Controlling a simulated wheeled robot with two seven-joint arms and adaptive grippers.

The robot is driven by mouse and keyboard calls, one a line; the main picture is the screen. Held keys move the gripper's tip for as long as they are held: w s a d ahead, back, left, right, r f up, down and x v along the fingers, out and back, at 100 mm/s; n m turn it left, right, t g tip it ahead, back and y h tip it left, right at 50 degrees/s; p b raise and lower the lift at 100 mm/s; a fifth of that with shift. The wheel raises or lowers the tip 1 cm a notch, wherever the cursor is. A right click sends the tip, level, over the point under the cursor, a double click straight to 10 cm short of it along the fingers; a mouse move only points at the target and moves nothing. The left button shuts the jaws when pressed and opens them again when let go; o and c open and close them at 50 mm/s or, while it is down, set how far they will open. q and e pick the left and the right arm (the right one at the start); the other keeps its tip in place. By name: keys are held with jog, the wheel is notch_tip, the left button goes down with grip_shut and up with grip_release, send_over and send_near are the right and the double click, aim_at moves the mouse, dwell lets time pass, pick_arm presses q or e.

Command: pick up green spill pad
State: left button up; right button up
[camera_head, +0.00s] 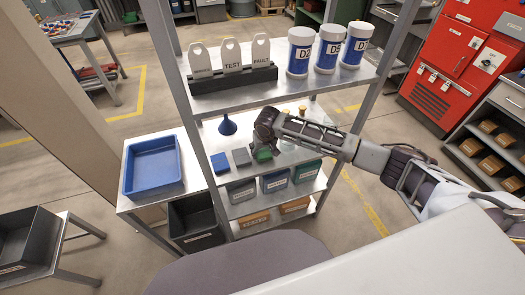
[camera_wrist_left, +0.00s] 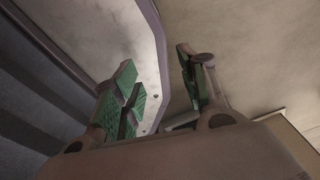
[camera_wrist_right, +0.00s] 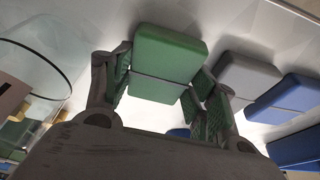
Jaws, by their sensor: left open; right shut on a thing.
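The green spill pad (camera_head: 263,155) is at the middle shelf of the rack, at the right end of a row with a grey pad (camera_head: 241,157) and a blue pad (camera_head: 220,162). My right gripper (camera_head: 263,145) reaches in from the right and is shut on the green pad. In the right wrist view the green pad (camera_wrist_right: 168,58) lies between the fingers (camera_wrist_right: 162,88). I cannot tell whether it touches the shelf. My left gripper (camera_wrist_left: 158,85) is open and empty in the left wrist view, and it is outside the head view.
The upper shelf (camera_head: 285,84) holds tags in a black rack (camera_head: 234,79) and several labelled jars (camera_head: 328,48). Bins (camera_head: 275,182) fill the shelf below. A blue tray (camera_head: 153,167) is on the left side table.

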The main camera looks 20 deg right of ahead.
aim_at(262, 151)
notch_tip(262, 151, up, 3)
jog(key=shift+w+r, duration=0.15)
jog(key=s, duration=0.5)
jog(key=shift+s+d, duration=0.15)
jog(key=shift+s, duration=0.2)
pick_arm(q)
jog(key=shift+w+a+f+b, duration=0.1)
jog(key=shift+a+f+b, duration=0.2)
jog(key=shift+a, duration=0.55)
pick_arm(e)
jog(key=s, duration=1.2)
jog(key=shift+s+d, duration=0.15)
jog(key=shift+d, duration=0.05)
